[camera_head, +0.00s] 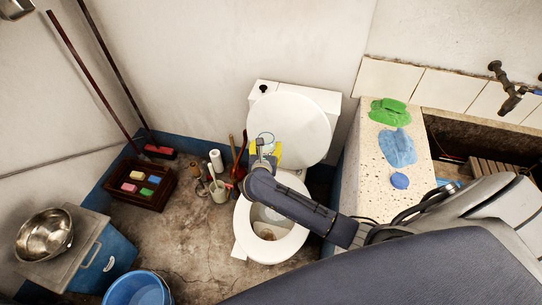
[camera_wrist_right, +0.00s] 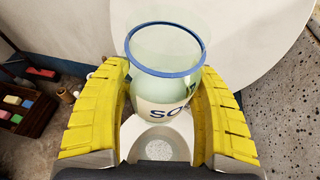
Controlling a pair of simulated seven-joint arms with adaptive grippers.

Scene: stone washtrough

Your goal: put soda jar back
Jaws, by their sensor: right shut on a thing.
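The soda jar (camera_head: 266,138) is clear glass with a blue rim and a pale label. In the right wrist view the jar (camera_wrist_right: 165,85) shows the letters "SO" and pale contents. My right gripper (camera_head: 264,153) has its yellow fingers shut on the jar's sides; they also show large in the right wrist view (camera_wrist_right: 163,108). The jar is held in front of the raised lid of the white toilet (camera_head: 243,215), above its back part. The jar's lower part is hidden by the gripper in the head view. My left gripper is not in view.
A stone ledge (camera_head: 372,160) at the right bears green gloves (camera_head: 389,112), a blue cloth (camera_head: 397,148) and a small blue item (camera_head: 399,180). A crate (camera_head: 143,198) with coloured blocks, brushes in a mug (camera_head: 219,191), a bucket (camera_head: 138,290) and a bowl (camera_head: 44,235) are leftward.

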